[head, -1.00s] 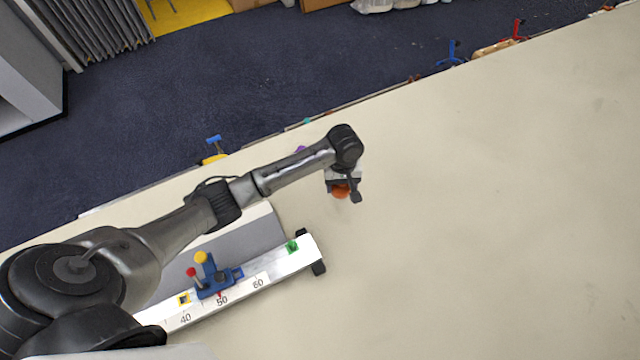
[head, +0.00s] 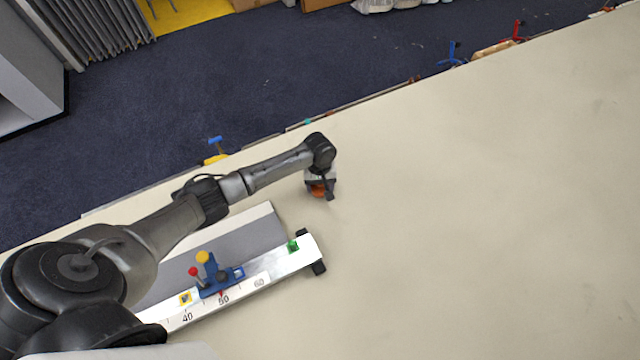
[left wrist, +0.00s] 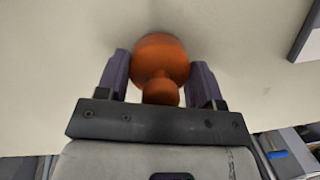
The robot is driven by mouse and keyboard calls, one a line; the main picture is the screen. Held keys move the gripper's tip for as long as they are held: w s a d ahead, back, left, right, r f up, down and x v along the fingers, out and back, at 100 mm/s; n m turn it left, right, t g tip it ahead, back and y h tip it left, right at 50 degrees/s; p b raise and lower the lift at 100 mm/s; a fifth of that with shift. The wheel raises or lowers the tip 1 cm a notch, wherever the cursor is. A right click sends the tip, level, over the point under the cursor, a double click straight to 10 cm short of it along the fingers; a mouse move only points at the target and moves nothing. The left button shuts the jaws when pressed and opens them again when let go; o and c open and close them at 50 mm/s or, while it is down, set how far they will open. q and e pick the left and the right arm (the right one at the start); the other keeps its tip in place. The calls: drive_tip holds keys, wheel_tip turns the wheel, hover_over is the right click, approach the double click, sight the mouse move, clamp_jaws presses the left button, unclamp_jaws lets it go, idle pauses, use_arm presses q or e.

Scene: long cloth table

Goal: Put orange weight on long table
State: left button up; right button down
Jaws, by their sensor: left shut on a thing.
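The orange weight (left wrist: 160,62) is a rounded orange body with a smaller knob, held between the two fingers of my left gripper (left wrist: 160,85) in the left wrist view. In the head view the orange weight (head: 318,190) shows partly beneath my left gripper (head: 320,188), which is shut on it. I cannot tell whether the weight touches the cloth. My right gripper is not in view.
The table to the right is clear.

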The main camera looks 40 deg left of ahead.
use_arm(q)
drive_tip(key=shift+w+f, duration=0.1)
drive_tip(key=shift+f, duration=0.1)
drive_tip(key=shift+f, duration=0.1)
drive_tip(key=o, duration=1.5)
drive_tip(key=r, duration=0.4)
drive_tip(key=a+r, duration=0.1)
drive_tip(key=r, duration=0.3)
drive_tip(key=w+r, duration=0.1)
drive_tip(key=r, duration=0.3)
drive_tip(key=shift+w+a, duration=0.1)
drive_tip(key=shift+a, duration=0.1)
